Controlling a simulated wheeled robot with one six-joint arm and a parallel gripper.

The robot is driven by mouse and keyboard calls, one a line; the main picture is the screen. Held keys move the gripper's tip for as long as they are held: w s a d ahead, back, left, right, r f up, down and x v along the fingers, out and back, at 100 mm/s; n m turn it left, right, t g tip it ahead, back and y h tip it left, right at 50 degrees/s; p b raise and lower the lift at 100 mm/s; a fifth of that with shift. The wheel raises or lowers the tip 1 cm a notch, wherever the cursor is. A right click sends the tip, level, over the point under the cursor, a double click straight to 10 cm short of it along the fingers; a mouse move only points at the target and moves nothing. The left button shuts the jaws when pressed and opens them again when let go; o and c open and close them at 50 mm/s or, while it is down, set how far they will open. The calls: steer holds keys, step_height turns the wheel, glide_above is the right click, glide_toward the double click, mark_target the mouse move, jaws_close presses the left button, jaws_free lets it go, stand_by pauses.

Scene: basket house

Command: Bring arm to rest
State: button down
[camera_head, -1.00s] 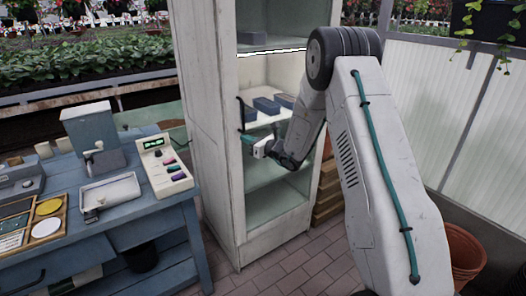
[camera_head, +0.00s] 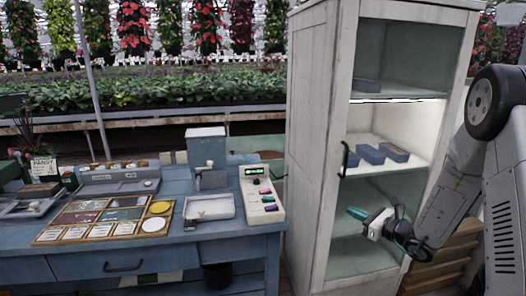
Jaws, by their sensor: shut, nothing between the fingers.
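My gripper (camera_head: 358,213) is shut and empty. It hangs in front of the lower part of the tall white cabinet (camera_head: 312,150), pointing left, below and to the right of the black door handle (camera_head: 344,159). My arm (camera_head: 462,165) enters from the right edge and is bent at the elbow. Whether the gripper touches the cabinet front, I cannot tell, but it appears apart from it.
Blue-grey boxes (camera_head: 370,154) stand on the cabinet's middle shelf. A blue workbench (camera_head: 217,240) on the left holds a panel with a green display (camera_head: 262,195), a dispenser (camera_head: 206,157) and a sorting board (camera_head: 105,219). Wooden crates (camera_head: 440,262) are stacked right of the cabinet.

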steer(key=s+a+r+n+g, duration=0.35)
steer(key=s+n+g, duration=0.2)
steer(key=s, duration=0.25)
steer(key=s+a+r+n+g+y, duration=0.1)
steer(key=s+a+r+n+g, duration=0.1)
steer(key=s+a+n+g, duration=0.35)
steer(key=s+a+r+n+g, duration=0.35)
steer(key=s+n, duration=0.25)
steer(key=s, duration=0.3)
steer(key=s+d+r+n+h, duration=0.1)
steer(key=s+r+n+h, duration=0.2)
steer(key=s, duration=0.3)
steer(key=s+d+r+n+t+h, duration=0.1)
steer(key=s+d+r+n+h, duration=0.1)
steer(key=s+n+h, duration=0.2)
steer(key=s+d+r+n+t+h, duration=0.1)
steer(key=s+d+r+n+h, duration=0.1)
steer(key=s, duration=0.6)
steer(key=shift+s+d+r+n+h, duration=0.15)
steer(key=shift+r+n+h, duration=0.65)
steer(key=shift+n+h, duration=0.25)
